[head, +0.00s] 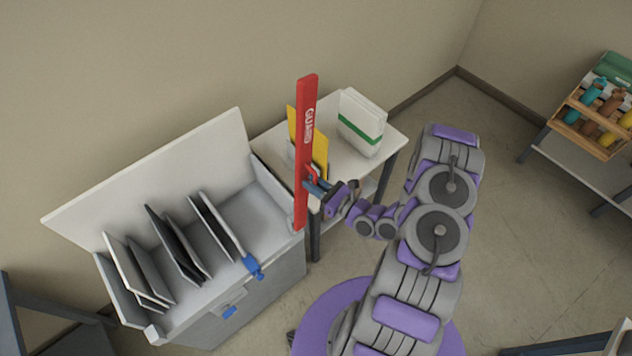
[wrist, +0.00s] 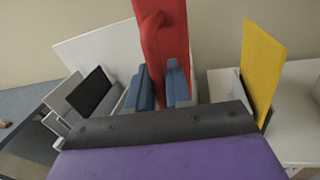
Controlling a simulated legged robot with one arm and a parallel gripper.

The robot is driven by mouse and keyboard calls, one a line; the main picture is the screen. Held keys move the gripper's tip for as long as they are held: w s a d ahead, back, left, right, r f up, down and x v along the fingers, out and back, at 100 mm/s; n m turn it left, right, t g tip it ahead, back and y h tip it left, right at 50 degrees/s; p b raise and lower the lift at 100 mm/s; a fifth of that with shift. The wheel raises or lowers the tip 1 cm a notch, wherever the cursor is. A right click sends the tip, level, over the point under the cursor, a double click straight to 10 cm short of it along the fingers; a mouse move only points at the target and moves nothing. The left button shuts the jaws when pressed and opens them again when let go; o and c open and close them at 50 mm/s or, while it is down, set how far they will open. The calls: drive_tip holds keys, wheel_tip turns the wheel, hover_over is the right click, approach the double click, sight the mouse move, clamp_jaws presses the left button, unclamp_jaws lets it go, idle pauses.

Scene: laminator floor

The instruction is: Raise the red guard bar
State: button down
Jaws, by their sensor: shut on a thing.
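The red guard bar (head: 306,140), lettered GUARD, stands upright at the right end of the white open-topped machine. It also fills the upper middle of the wrist view (wrist: 172,30), where a red handle loop shows on its face. My gripper (head: 312,184) is at the bar's handle, a little below mid-height. In the wrist view its two blue-grey fingers (wrist: 162,88) are shut on the handle at its lower end. The exact contact is partly hidden by the fingers and the dark gripper body.
The white machine (head: 245,290) holds several dark and white panels (head: 173,243) and has a blue lever (head: 252,265). A table (head: 388,137) behind the bar carries a yellow sheet (head: 320,155) and a white-and-green pack (head: 362,120). A wooden crate (head: 583,138) with bottles stands far right. Floor between is clear.

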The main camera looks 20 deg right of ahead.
drive_tip(key=shift+f, duration=0.25)
drive_tip(key=c, duration=1.4)
unclamp_jaws()
drive_tip(key=shift+d, duration=0.15)
drive_tip(key=shift+o, duration=1.1)
drive_tip(key=shift+w+d, duration=0.15)
drive_tip(key=shift+d, duration=0.25)
drive_tip(key=shift+a+r, duration=0.1)
drive_tip(key=shift+a, duration=0.2)
drive_tip(key=b+v, duration=0.3)
drive_tip(key=v, duration=1.4)
drive_tip(key=shift+d, duration=0.15)
